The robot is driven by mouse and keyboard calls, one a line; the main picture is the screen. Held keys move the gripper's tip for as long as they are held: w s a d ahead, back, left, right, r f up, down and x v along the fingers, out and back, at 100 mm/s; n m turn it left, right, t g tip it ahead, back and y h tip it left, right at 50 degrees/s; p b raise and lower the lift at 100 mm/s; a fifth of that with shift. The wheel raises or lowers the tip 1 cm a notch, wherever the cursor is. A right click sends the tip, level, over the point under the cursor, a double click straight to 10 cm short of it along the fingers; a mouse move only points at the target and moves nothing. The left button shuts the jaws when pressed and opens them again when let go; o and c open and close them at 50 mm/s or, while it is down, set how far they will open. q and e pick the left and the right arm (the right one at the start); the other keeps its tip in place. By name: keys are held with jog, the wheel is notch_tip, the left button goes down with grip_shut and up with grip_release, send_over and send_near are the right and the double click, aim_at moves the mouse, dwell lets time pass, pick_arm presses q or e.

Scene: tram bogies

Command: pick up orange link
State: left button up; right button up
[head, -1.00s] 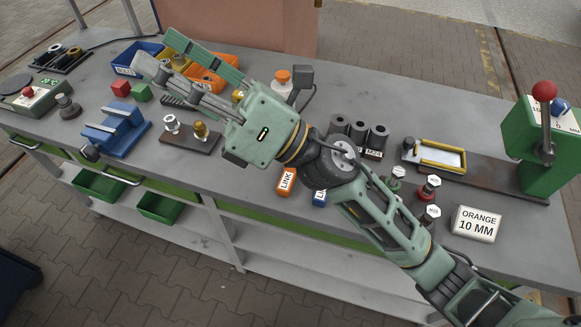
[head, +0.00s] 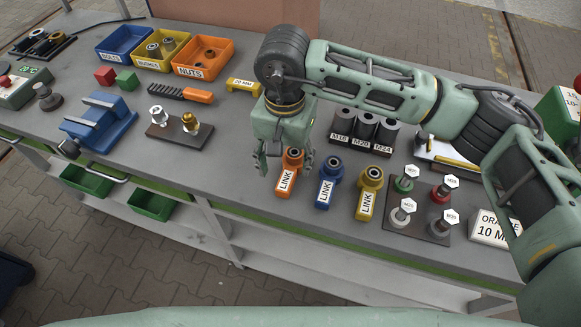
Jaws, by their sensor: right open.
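The orange link (head: 287,180) lies on the grey bench near its front edge, with its ring end away from me and its LINK label toward me. My right gripper (head: 284,168) points down over the orange link, its open fingers on either side of the ring end. I cannot tell whether the fingers touch it. A blue link (head: 326,188) and a yellow link (head: 366,200) lie in a row to its right. My left gripper is not in view.
Socket blocks (head: 363,133) stand behind the links. A plate with several bolts (head: 416,222) and an ORANGE 10 MM sign (head: 491,230) are at the right. A blue vise (head: 99,120), a plate with two fittings (head: 179,132) and a NUTS bin (head: 205,60) are at the left.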

aim_at(290, 174)
jog(key=f+p, duration=0.2)
jog(key=f, duration=0.3)
jog(key=shift+w+d+f+p, duration=0.15)
jog(key=shift+w+d+p, duration=0.2)
jog(key=shift+p, duration=0.05)
jog(key=shift+f, duration=0.45)
jog(key=shift+c, duration=0.2)
grip_shut()
jog(key=shift+r, duration=0.1)
